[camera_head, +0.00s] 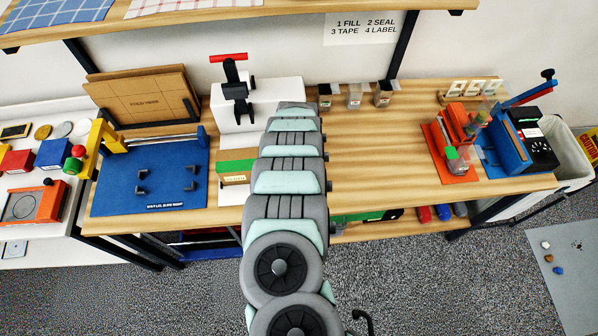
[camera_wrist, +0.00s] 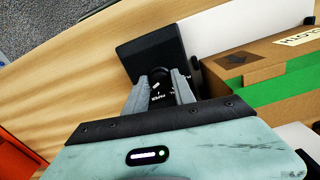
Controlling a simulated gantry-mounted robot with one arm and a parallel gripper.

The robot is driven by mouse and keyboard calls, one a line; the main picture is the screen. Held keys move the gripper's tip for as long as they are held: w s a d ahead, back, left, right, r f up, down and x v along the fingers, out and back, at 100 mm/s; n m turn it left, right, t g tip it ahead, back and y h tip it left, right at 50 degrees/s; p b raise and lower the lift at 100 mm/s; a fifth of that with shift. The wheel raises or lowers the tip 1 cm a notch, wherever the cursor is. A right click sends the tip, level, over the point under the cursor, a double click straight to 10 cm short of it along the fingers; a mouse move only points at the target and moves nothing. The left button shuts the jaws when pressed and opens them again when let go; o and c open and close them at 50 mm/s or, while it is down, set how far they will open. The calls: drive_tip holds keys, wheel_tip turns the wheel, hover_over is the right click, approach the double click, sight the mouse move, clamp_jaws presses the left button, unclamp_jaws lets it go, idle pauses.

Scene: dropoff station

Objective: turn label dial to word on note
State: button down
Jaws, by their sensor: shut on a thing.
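In the wrist view, my gripper (camera_wrist: 161,84) has its two grey fingers closed on the small dark round dial (camera_wrist: 159,72). The dial sits on the face of a black box (camera_wrist: 146,48), with small white words printed around it. One word between the fingers is partly legible; the others are cut off or too small. In the head view, my arm hides my gripper and the dial.
The cardboard box (camera_wrist: 262,64) with green tape stands close right of the dial. In the head view are a blue mat (camera_head: 150,190) at left, small bins (camera_head: 354,97) behind, and a blue machine (camera_head: 508,145) at right. The bench middle is bare.

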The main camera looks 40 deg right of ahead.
drive_tip(key=shift+f+m, duration=0.1)
drive_tip(key=shift+m, duration=0.8)
drive_tip(key=c, duration=1.1)
unclamp_jaws()
drive_tip(key=shift+o, duration=0.2)
wheel_tip(320, 180, up, 11)
